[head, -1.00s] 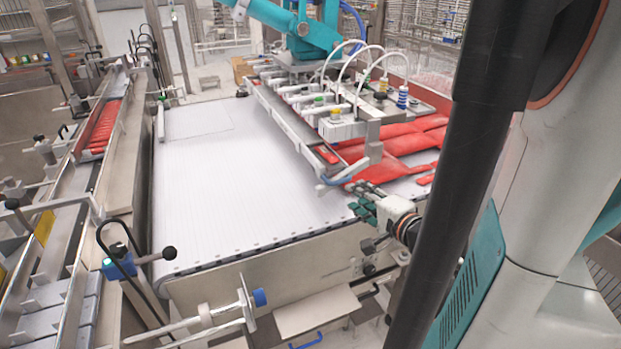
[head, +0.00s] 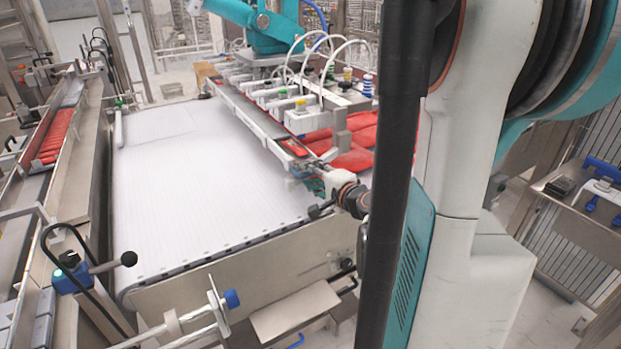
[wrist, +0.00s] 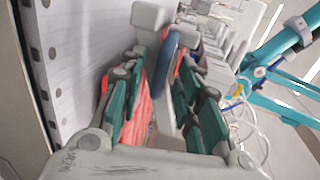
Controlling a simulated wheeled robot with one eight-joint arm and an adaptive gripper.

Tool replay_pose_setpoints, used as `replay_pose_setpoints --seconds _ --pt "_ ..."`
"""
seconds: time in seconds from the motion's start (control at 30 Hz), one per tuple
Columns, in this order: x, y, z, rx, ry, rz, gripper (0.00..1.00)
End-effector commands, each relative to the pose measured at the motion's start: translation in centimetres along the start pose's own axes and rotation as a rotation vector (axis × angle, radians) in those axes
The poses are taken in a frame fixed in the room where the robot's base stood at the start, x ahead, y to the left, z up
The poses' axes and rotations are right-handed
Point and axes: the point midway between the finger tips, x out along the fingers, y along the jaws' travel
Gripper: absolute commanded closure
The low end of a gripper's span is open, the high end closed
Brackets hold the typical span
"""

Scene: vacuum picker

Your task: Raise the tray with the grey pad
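The tray (head: 262,122) is a long metal channel under the row of suction heads, with a few red packs in it. A light grey pad (wrist: 151,15) shows near its end in the wrist view, beside a blue curved handle (wrist: 169,62). My gripper (head: 312,178) is at the near end of the tray. In the wrist view my gripper (wrist: 165,82) has its green fingers apart, one on each side of the handle. A gap seems to show beside the handle. In the head view the fingertips are small and partly hidden against the tray end.
A white conveyor belt (head: 190,200) lies left of my gripper, mostly clear. Red packs (head: 352,150) lie beyond the tray. A teal robot arm (head: 258,22) carries the picker above. A side rail with red packs (head: 58,135) runs at far left. A small bench (head: 585,210) stands at right.

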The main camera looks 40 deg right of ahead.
Motion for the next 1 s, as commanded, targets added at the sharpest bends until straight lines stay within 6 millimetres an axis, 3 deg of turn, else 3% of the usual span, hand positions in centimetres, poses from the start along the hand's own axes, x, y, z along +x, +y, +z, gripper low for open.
replay_pose_setpoints --seconds 0.2,0.5,0.67,1.0 --pt "1.7 0.0 0.0 0.000 -0.001 0.000 0.69" --pt "1.9 0.0 0.0 0.000 0.000 0.000 0.69" --pt "1.9 0.0 0.0 0.000 0.000 0.000 1.00" --pt "1.8 -0.5 -1.0 0.002 0.002 0.001 1.00"
